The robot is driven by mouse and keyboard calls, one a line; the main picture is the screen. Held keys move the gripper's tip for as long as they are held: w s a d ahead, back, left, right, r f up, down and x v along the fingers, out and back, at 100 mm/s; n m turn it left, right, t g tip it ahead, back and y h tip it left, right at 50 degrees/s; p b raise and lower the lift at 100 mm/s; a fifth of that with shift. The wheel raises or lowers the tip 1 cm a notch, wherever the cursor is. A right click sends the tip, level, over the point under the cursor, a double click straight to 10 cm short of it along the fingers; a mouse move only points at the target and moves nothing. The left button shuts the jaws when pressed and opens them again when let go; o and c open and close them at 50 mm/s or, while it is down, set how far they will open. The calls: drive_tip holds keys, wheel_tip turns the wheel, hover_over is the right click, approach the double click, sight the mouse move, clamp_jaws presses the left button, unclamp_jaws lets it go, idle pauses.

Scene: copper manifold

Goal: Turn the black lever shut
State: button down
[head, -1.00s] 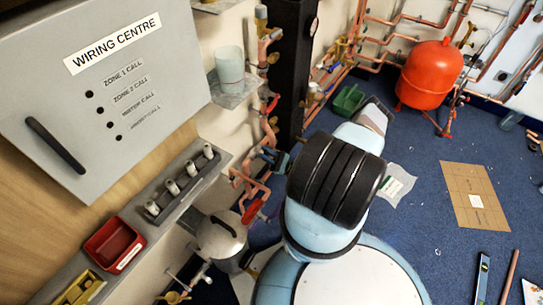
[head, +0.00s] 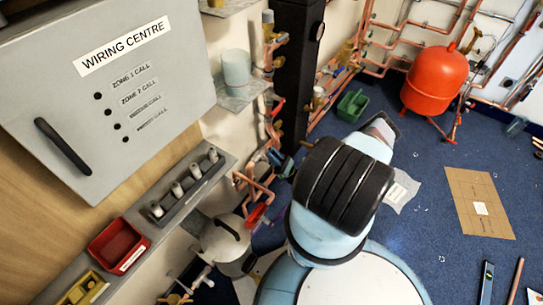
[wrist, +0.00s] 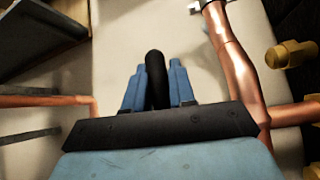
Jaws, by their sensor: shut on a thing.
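The black lever (wrist: 156,80) shows in the wrist view as a dark rounded bar standing between my two blue fingers. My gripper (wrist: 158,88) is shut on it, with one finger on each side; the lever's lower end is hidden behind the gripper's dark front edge. In the head view my gripper (head: 277,158) is small, at the copper pipework left of my arm. The lever cannot be made out clearly there.
In the wrist view a copper pipe (wrist: 232,70) runs close to the right of my gripper, with a brass fitting (wrist: 290,54) beyond. In the head view red handles (head: 256,216) and a dark column (head: 292,70) stand near. The blue floor at right is mostly open.

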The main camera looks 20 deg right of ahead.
drive_tip(key=shift+d+f, duration=0.1)
drive_tip(key=shift+d, duration=0.3)
drive_tip(key=c, duration=1.3)
unclamp_jaws()
drive_tip(key=shift+o, duration=1.2)
drive_tip(key=shift+s+a, duration=0.1)
drive_tip(key=shift+a, duration=0.05)
drive_tip(key=v, duration=0.7)
drive_tip(key=shift+f, duration=0.2)
drive_tip(key=shift+s, duration=0.1)
